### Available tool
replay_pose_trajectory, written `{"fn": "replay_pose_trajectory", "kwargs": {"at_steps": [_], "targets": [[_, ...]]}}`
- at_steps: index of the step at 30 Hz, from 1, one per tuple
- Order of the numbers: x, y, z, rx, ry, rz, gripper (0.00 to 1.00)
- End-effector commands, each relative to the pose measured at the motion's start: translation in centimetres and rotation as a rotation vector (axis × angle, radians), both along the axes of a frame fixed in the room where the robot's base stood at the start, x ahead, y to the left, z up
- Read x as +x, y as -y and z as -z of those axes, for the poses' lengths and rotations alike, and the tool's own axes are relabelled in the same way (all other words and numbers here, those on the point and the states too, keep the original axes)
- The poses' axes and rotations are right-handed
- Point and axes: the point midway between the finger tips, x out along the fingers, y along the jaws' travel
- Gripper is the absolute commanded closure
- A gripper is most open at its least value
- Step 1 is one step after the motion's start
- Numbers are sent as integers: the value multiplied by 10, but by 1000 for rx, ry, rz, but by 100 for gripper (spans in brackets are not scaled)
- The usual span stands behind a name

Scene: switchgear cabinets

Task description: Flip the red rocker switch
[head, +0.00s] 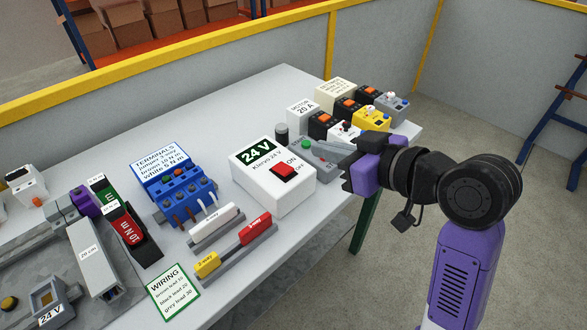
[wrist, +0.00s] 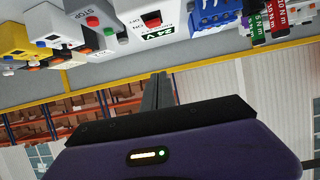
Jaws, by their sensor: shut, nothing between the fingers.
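The red rocker switch (head: 284,171) sits on top of a white box (head: 262,190) with a green "24 V" label and ON/OFF marks. In the wrist view the red rocker switch (wrist: 152,20) shows at the top, on the white box (wrist: 170,22), which appears upside down. My gripper (head: 322,153) is to the right of the box in the head view, its grey fingers pointing left behind the box's far right corner. The fingers (wrist: 157,82) are together with nothing between them. They look apart from the switch; their exact height is hard to tell.
A small box with a green button (head: 306,145) is just beyond the white box, by my fingers. Several breaker boxes (head: 347,107) stand at the back right. A blue terminal block (head: 180,190) and red and yellow connectors (head: 256,228) lie left and in front.

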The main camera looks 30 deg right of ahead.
Motion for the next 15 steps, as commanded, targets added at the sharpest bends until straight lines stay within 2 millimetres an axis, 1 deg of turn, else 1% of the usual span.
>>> {"fn": "replay_pose_trajectory", "kwargs": {"at_steps": [1,3,7,11,15], "targets": [[-4,-3,7,-9,-28,-19,100],[-7,-6,13,-21,-54,-35,100],[-3,-8,19,-30,-65,-42,100],[12,-13,27,-29,-65,-43,100],[36,-21,38,-30,-64,-42,100]]}}
